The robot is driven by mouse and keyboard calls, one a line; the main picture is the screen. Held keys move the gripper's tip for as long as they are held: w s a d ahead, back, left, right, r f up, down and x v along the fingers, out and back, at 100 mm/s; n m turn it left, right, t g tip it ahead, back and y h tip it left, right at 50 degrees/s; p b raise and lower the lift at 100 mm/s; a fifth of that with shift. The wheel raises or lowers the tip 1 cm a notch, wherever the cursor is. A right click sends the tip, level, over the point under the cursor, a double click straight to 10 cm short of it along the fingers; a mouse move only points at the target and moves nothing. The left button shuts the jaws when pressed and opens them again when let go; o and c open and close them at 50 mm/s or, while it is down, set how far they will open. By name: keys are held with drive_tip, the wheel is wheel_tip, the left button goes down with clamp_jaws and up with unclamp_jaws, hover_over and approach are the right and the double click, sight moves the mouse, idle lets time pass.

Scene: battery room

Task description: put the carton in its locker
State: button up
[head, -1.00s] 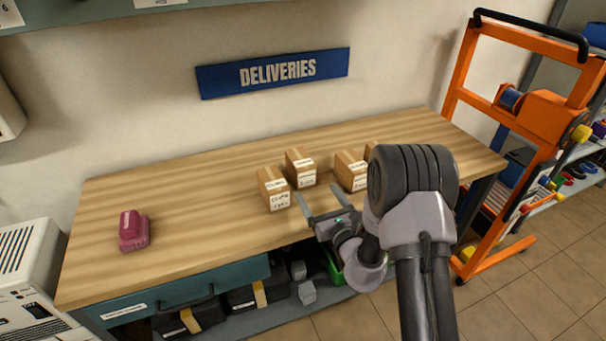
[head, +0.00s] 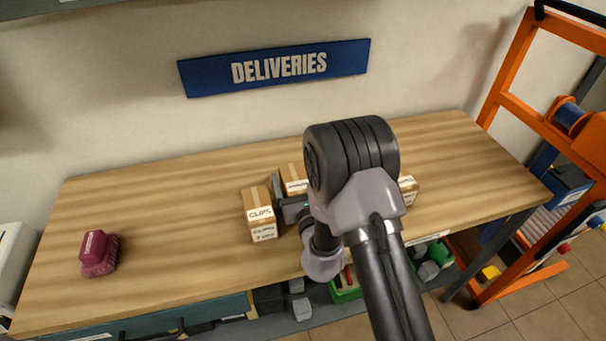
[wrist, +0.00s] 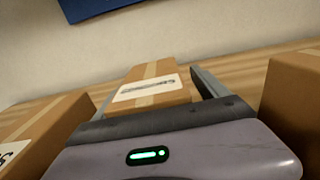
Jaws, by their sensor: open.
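Small brown cartons with white labels stand on the wooden bench. One carton (head: 293,181) stands towards the back, partly hidden by my arm; it is straight ahead in the wrist view (wrist: 150,88). My gripper (head: 290,197) is open, with its fingers reaching along the two sides of this carton (wrist: 155,84); contact cannot be told. A second carton (head: 259,216), its label starting "CLIPS", stands just left of my gripper and shows at the left in the wrist view (wrist: 40,128). Another carton (head: 407,189) shows right of my arm. No locker is recognisable.
A pink-red object (head: 99,254) lies at the bench's (head: 170,205) left. A blue DELIVERIES sign (head: 275,68) hangs on the wall behind. An orange frame (head: 515,75) stands at the right. Bins (head: 345,290) sit under the bench. The bench's left half is mostly clear.

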drive_tip(key=shift+w+a, duration=0.1)
drive_tip(key=shift+a, duration=0.1)
drive_tip(key=shift+r, duration=0.15)
clamp_jaws()
